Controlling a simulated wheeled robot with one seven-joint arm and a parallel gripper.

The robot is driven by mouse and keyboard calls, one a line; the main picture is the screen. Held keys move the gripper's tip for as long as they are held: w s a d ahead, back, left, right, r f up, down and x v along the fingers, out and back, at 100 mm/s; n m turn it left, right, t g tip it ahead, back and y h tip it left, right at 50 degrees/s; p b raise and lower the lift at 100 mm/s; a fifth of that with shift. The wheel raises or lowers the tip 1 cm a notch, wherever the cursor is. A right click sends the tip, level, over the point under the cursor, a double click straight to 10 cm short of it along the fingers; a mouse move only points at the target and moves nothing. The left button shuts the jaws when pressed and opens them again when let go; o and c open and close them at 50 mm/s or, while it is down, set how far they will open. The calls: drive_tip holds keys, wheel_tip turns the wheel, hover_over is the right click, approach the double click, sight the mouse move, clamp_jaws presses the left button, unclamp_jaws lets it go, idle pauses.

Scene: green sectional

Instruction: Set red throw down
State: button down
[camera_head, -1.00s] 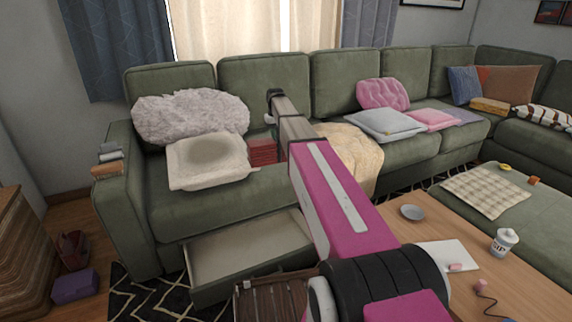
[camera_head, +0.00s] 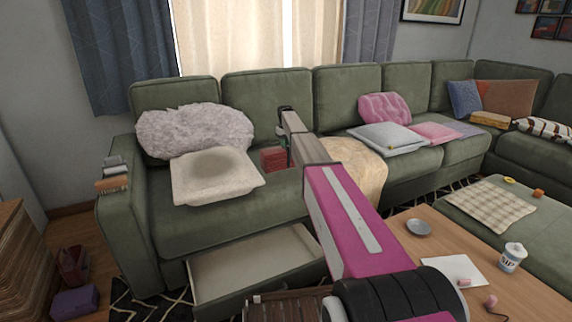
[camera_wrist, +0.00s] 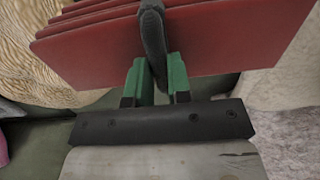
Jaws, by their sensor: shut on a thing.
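The red throw (camera_head: 274,159) is a folded, layered stack at the sofa seat, between the cream cushion and the draped beige blanket. In the wrist view the throw (camera_wrist: 215,45) fills the top, its flat red layers side by side. In the head view my gripper (camera_head: 285,150) is small and partly hidden by my arm beside the throw. I cannot tell whether the throw's underside touches the seat.
The cream cushion (camera_head: 214,178) and a fluffy grey pillow (camera_head: 195,130) lie left of the throw. The beige blanket (camera_head: 358,170) drapes over the seat to the right. An open drawer (camera_head: 255,265) juts out below the sofa (camera_head: 175,225). A wooden table (camera_head: 455,235) stands front right.

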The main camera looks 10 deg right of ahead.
sight(285, 155)
drive_tip(key=shift+f, duration=3.8)
drive_tip(key=c, duration=1.1)
unclamp_jaws()
drive_tip(key=shift+f, duration=0.15)
drive_tip(key=shift+o, duration=0.2)
wheel_tip(285, 155, up, 12)
drive_tip(key=shift+f, duration=0.2)
drive_tip(key=shift+s+r, duration=0.15)
drive_tip(key=shift+s, duration=0.05)
drive_tip(key=s+f+m, duration=0.1)
drive_tip(key=s+f, duration=0.4)
drive_tip(key=s, duration=1.4)
drive_tip(key=s+f+m, duration=0.1)
drive_tip(key=s+f, duration=0.4)
drive_tip(key=s, duration=1.4)
drive_tip(key=s+f+m, duration=0.1)
drive_tip(key=s+f, duration=0.4)
drive_tip(key=s, duration=1.4)
drive_tip(key=shift+f+m, duration=0.3)
